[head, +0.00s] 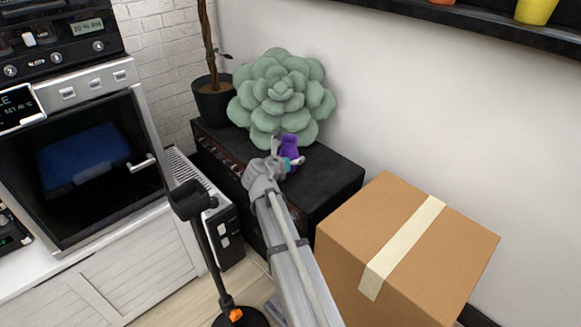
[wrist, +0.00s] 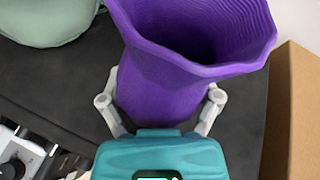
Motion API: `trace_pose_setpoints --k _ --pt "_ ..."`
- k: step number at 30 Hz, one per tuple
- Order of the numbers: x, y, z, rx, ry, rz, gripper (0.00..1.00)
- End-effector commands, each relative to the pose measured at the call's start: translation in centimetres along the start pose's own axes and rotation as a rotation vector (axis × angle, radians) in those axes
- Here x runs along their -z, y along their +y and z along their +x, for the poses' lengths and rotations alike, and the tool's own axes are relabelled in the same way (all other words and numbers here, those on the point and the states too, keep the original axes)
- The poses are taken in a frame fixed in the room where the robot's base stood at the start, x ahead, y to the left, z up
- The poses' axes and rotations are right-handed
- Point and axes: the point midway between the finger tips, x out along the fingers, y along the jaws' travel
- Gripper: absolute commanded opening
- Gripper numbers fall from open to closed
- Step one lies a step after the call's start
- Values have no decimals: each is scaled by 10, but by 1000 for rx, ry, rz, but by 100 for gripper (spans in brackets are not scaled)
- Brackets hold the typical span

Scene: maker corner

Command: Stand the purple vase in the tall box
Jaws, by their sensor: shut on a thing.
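The purple vase (head: 290,145) is in my gripper (head: 286,154), over the black cabinet top in the head view. In the wrist view the ribbed purple vase (wrist: 170,75) stands between the two grey fingers, which are shut on its sides. Its wide wavy mouth is open, and the inside looks dark and empty. Its base is hidden, so I cannot tell if it touches the cabinet. A brown cardboard box (head: 350,240) stands at the lower right of the head view, with a pale tape strip across its closed-looking top. I see no other tall box.
The black cabinet (head: 335,180) carries a big green succulent-shaped object (head: 285,95) just behind the vase and a dark plant pot (head: 213,102). An oven (head: 85,150) is at left. A dark shelf (head: 470,25) runs along the wall at upper right.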

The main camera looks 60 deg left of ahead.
Motion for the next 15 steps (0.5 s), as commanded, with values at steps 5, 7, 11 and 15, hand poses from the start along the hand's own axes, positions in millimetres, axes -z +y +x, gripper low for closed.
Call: trace_pose_setpoints --k 5,7,11,15 --pt "12 3 5 0 0 0 34" --pt "12 3 5 0 0 0 34" --pt "12 3 5 0 0 0 34" --pt "11 3 4 0 0 0 34"
